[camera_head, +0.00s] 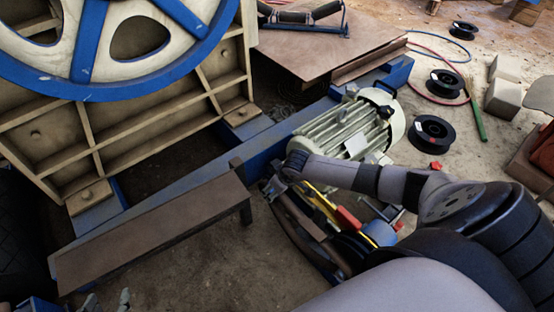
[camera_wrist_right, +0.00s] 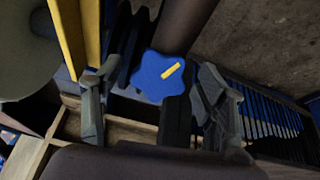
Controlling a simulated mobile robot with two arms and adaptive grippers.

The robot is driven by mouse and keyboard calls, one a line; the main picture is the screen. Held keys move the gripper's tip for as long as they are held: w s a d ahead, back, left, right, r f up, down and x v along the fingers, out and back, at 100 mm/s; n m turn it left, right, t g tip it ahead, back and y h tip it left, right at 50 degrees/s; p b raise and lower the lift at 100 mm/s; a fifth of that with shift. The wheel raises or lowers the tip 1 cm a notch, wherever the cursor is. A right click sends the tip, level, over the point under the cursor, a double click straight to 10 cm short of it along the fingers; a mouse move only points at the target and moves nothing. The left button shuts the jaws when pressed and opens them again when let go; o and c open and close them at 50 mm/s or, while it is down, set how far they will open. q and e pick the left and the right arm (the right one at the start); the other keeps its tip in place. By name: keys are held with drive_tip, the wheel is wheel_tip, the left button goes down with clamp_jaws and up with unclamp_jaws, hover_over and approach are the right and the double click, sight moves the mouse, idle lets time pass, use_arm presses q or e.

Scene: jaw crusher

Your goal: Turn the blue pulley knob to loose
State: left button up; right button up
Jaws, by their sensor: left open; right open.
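The blue knob (camera_wrist_right: 160,79) is star-shaped with a yellow bar on its face. In the right wrist view it sits near the middle, and the yellow bar slants up to the right. My right gripper (camera_wrist_right: 152,88) is open, one finger on each side of the knob, with visible gaps to both. In the head view my right gripper (camera_head: 272,187) is by the end of the brown plate, in front of the motor; I cannot make out the knob there. My left gripper (camera_head: 107,301) shows at the bottom left edge, open and empty, away from the knob.
A green-white motor (camera_head: 345,125) stands on the blue frame close to my right wrist. The large blue-rimmed flywheel (camera_head: 88,50) is at the upper left. A long brown plate (camera_head: 155,232) lies between my grippers. Black spools (camera_head: 432,133) lie on the floor at right.

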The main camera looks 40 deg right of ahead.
drive_tip(key=shift+c, duration=0.3)
drive_tip(key=c, duration=1.1)
